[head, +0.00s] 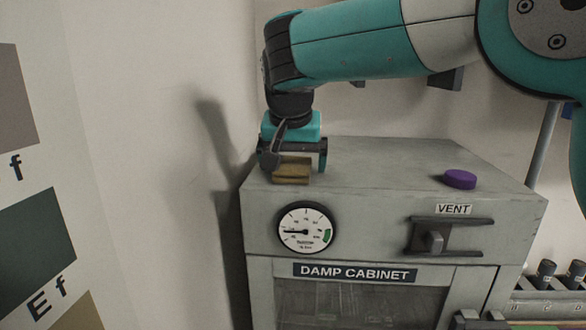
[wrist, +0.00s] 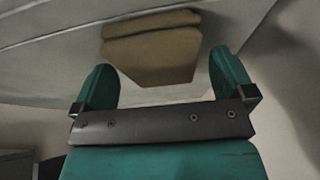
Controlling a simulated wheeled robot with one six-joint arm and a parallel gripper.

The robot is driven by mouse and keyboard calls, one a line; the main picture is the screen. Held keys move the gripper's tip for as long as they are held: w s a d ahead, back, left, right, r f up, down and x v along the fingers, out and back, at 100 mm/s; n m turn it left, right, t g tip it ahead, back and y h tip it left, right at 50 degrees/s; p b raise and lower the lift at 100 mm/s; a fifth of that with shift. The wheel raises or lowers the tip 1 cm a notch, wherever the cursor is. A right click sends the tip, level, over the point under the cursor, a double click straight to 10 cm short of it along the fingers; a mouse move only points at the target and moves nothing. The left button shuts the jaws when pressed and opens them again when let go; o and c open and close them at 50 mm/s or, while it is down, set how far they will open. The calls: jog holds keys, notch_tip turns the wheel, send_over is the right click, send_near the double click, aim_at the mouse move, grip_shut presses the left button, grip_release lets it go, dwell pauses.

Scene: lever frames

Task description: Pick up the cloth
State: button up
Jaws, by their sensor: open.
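The cloth (head: 291,172) is a folded tan-brown piece lying on the top of the grey damp cabinet (head: 400,165), near its left front edge. It also shows in the wrist view as a tan shape (wrist: 150,50) just beyond the fingertips. My gripper (head: 296,160) points down over the cloth in the head view. In the wrist view my gripper (wrist: 162,80) has its two green fingers spread wide with nothing between them. The cloth lies ahead of the gap between the fingers. Whether a finger touches it, I cannot tell.
A purple round object (head: 460,179) sits on the cabinet top at the right. The cabinet front has a dial gauge (head: 306,228) and a vent slider (head: 436,240). A wall stands close on the left. The middle of the cabinet top is clear.

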jog(key=shift+f, duration=0.15)
jog(key=c, duration=1)
